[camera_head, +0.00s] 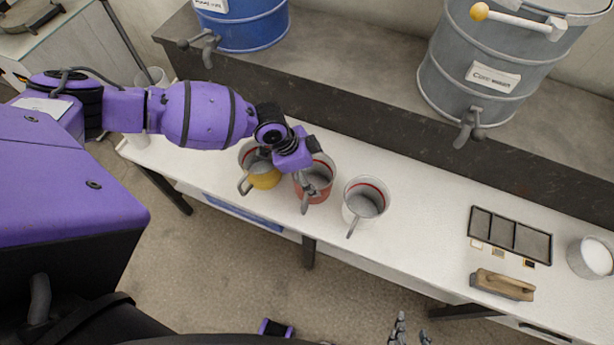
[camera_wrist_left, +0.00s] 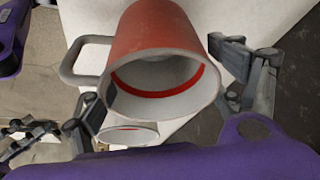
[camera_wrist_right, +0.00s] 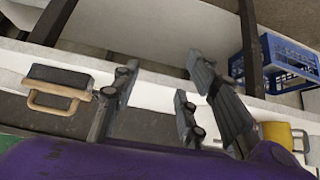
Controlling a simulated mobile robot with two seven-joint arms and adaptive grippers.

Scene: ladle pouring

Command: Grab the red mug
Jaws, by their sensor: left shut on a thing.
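The red mug (camera_head: 314,184) stands on the white table between a yellow mug and a white mug. My left gripper (camera_head: 306,160) is at it from above and behind, partly covering its back rim. In the left wrist view the red mug (camera_wrist_left: 165,50) fills the space between the two fingers, one on each side; the gripper is shut on it. Its handle points to the left there and toward the front in the head view. My right gripper (camera_head: 410,330) is at the bottom edge of the head view, away from the mugs, with its fingers apart and empty.
The yellow mug (camera_head: 264,177) is close on the left, the white mug (camera_head: 366,197) on the right. A blue drum (camera_head: 245,25) and a grey drum (camera_head: 490,60) stand behind on a ledge. A brush (camera_head: 503,285) and dark tray (camera_head: 510,236) lie at right.

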